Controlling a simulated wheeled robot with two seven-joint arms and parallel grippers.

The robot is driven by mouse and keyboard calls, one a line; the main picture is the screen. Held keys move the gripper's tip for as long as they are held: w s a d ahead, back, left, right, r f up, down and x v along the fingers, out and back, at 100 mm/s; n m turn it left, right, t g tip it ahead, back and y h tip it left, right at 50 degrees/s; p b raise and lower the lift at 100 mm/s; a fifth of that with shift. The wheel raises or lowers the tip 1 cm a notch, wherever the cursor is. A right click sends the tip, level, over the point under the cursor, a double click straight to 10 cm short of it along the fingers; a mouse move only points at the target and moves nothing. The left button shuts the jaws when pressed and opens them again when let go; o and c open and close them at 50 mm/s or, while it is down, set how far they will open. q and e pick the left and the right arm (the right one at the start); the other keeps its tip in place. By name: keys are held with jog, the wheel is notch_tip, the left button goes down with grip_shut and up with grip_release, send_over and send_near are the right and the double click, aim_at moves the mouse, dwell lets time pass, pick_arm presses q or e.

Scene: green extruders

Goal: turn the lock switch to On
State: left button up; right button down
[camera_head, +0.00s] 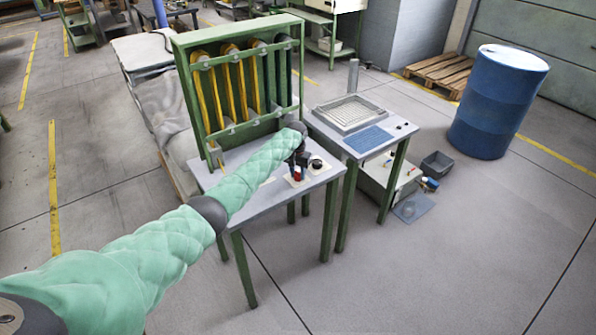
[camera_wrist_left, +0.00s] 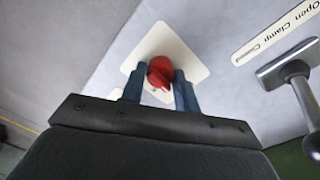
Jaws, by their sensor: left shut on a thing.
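The lock switch is a red knob (camera_wrist_left: 160,72) on a pale square plate (camera_wrist_left: 188,58) set in the grey table top. My left gripper (camera_wrist_left: 160,88) is shut on the red knob, with one blue finger on each side of it. In the head view my left gripper (camera_head: 298,168) reaches down to the front right part of the table, at the red knob (camera_head: 297,173). The switch's markings are too small or hidden to read, so its setting cannot be told. My right gripper is not in view.
A clamp lever (camera_wrist_left: 295,75) stands beside a label reading "Open Clamp Closed". A black round knob (camera_head: 316,164) sits right of my gripper. A green frame with yellow and dark strips (camera_head: 240,85) rises behind. A second table (camera_head: 362,135) stands close on the right.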

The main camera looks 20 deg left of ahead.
pick_arm(q)
jog(key=shift+w+a+r+n, duration=0.15)
jog(key=shift+r+n, duration=0.1)
jog(key=shift+n, duration=0.25)
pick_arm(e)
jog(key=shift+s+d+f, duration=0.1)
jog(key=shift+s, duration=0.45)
pick_arm(q)
jog(key=o, duration=1)
jog(key=shift+c, duration=0.2)
jog(key=shift+f, duration=0.1)
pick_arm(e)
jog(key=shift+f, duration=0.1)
